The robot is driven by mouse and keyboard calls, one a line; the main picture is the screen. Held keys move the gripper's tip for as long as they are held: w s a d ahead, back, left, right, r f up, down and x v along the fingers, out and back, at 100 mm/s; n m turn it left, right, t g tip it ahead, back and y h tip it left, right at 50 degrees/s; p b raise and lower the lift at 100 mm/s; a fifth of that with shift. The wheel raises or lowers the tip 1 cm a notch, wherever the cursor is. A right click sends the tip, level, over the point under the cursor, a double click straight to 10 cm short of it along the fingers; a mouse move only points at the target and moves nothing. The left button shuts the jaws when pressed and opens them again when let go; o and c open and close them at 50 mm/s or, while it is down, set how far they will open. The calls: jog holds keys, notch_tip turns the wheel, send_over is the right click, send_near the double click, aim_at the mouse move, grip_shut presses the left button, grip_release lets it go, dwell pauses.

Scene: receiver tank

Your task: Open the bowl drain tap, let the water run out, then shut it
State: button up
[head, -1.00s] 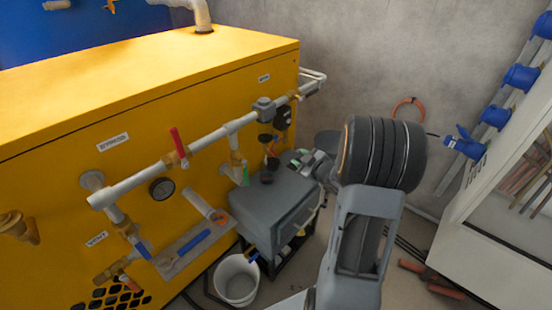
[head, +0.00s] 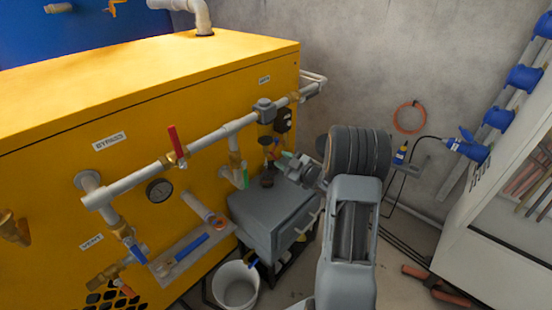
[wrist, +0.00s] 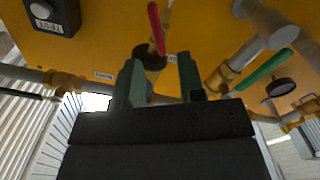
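A small tap with a red lever (wrist: 156,28) shows in the wrist view beside a dark round fitting (wrist: 149,57), which looks like the bowl. In the head view, dark fittings (head: 265,141) hang below the white pipe near the right end of the yellow tank (head: 215,75). My gripper (wrist: 160,78) is open, its two green-grey fingers apart with nothing held. The red lever lies beyond the fingertips in the wrist view, apart from them. In the head view my gripper (head: 287,160) is just right of the fittings. Any water flow cannot be seen.
A grey box (head: 272,215) stands below my gripper, with a white bucket (head: 235,287) at its left. Another red lever (head: 175,142) sits on the upper pipe. A green lever (wrist: 265,67) and a black box (wrist: 52,15) flank the fittings. A white cabinet stands at right.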

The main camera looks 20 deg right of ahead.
aim_at(274, 155)
jog(key=shift+x, duration=1.9)
jog(key=shift+c, duration=0.4)
grip_shut()
